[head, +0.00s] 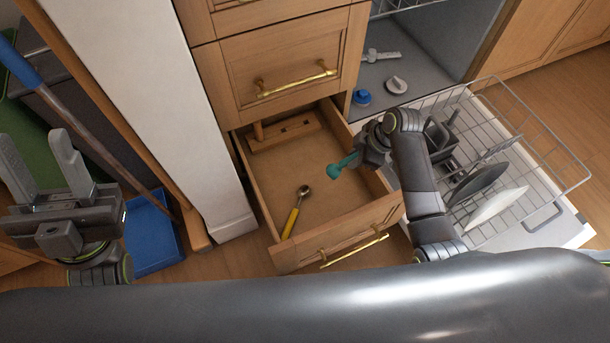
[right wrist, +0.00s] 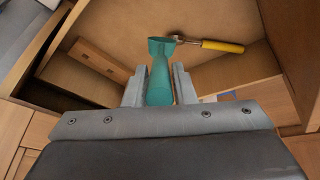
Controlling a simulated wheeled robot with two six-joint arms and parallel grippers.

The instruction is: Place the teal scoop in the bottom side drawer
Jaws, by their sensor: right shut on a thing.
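The teal scoop (head: 340,170) is held by my right gripper (head: 362,156) over the open bottom drawer (head: 305,166). In the right wrist view the teal scoop (right wrist: 160,82) stands between the two fingers of the right gripper (right wrist: 158,76), which are shut on it, with its head pointing away from the gripper. Whether the scoop touches the drawer floor I cannot tell. My left gripper (head: 40,150) is at the far left, open and empty, with its fingers apart and away from the drawer.
A yellow-handled tool (head: 295,210) lies in the drawer, and a wooden slotted block (head: 285,132) is at its back. The drawer's middle is clear. A dishwasher rack (head: 545,165) with plates stands to the right. A white post (head: 150,110) and a blue dustpan (head: 150,237) are to the left.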

